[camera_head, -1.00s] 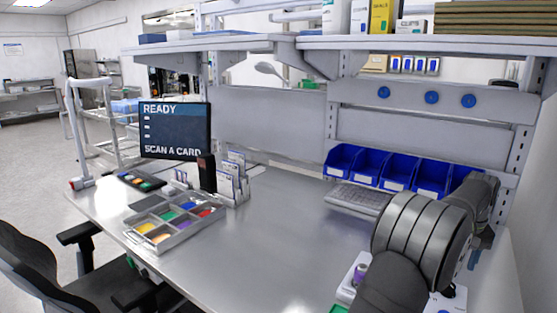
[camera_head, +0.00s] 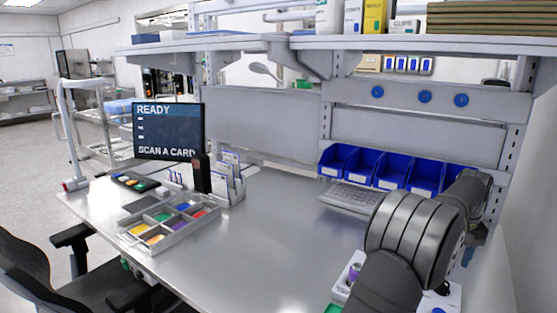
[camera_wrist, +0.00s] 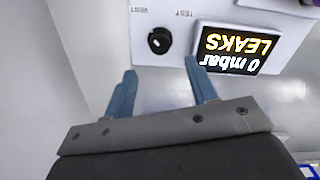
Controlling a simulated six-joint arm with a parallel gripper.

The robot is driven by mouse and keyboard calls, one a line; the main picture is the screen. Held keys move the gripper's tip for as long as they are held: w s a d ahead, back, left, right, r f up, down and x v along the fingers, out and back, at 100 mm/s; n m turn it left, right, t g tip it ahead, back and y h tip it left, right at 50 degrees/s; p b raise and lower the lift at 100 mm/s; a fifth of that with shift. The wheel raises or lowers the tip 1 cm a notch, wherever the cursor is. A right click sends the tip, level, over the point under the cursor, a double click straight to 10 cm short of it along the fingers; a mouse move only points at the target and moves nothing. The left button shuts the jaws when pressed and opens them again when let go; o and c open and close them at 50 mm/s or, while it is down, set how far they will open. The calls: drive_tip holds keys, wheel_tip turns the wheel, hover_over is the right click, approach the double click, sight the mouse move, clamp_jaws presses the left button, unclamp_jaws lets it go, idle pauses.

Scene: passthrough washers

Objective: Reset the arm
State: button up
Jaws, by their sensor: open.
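My gripper (camera_wrist: 161,66) is open and empty in the wrist view, its two blue fingers spread apart. It is near a white panel with a black knob (camera_wrist: 159,41) and a dark display (camera_wrist: 238,50). The display reads "0 mbar LEAKS" upside down. Whether the fingers touch anything cannot be told; nothing shows between them. In the head view my arm stands at the right, and a small blue part of the gripper (camera_head: 468,255) shows beyond it. The arm hides most of the gripper and part of the white device there.
A sorting tray (camera_head: 167,226) and card holder (camera_head: 229,190) stand left on the bench (camera_head: 270,235). A monitor (camera_head: 168,131) reads "READY, SCAN A CARD". Blue bins (camera_head: 395,170) and a keyboard (camera_head: 349,197) are at the back right. The bench middle is clear.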

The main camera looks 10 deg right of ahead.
wheel_tip(320, 180, down, 9)
drive_tip(key=shift+r, duration=0.1)
drive_tip(key=shift+r+m, duration=0.2)
drive_tip(key=shift+m, duration=0.6)
drive_tip(key=m, duration=1.1)
drive_tip(key=shift+m, duration=0.4)
drive_tip(key=m, duration=0.4)
